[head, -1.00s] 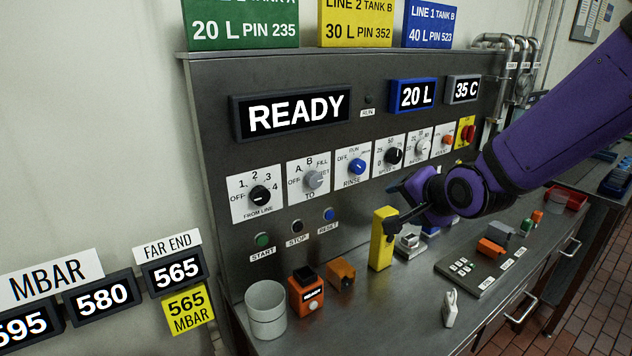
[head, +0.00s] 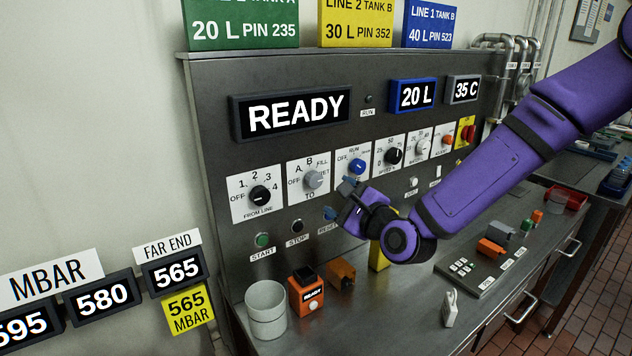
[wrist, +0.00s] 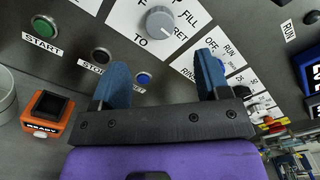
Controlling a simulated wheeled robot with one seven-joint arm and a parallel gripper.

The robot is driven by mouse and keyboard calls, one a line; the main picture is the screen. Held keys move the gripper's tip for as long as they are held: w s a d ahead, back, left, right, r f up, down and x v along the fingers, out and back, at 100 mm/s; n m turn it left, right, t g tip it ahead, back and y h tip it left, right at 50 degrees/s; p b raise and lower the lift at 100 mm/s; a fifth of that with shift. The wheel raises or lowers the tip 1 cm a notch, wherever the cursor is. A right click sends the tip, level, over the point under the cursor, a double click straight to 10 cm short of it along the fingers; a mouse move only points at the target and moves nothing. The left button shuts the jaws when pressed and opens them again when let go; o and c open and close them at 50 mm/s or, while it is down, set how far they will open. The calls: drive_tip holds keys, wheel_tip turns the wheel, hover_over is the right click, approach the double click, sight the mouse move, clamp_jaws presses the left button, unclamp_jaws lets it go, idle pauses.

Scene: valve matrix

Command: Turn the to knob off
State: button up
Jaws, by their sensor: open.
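The TO knob (head: 313,180) is a grey dial on a white plate, between the FROM LINE plate and the RINSE plate. Its plate reads OFF at left, A and B on top and FILL at right. I cannot tell exactly which mark it points to. In the wrist view the TO knob (wrist: 160,22) is beyond the fingertips, roughly centred between them. My gripper (head: 340,200) is open and empty, below and right of the TO knob, apart from it. In the wrist view its two blue fingers (wrist: 162,66) are spread wide.
The black FROM LINE knob (head: 260,195) is left of TO, the blue RINSE knob (head: 357,166) right. START (head: 262,240) and STOP (head: 297,226) buttons are below. A grey cup (head: 266,312) and an orange READY box (head: 306,291) stand on the bench.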

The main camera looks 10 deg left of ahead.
sight(316, 181)
drive_tip(key=x, duration=1)
drive_tip(key=c, duration=0.9)
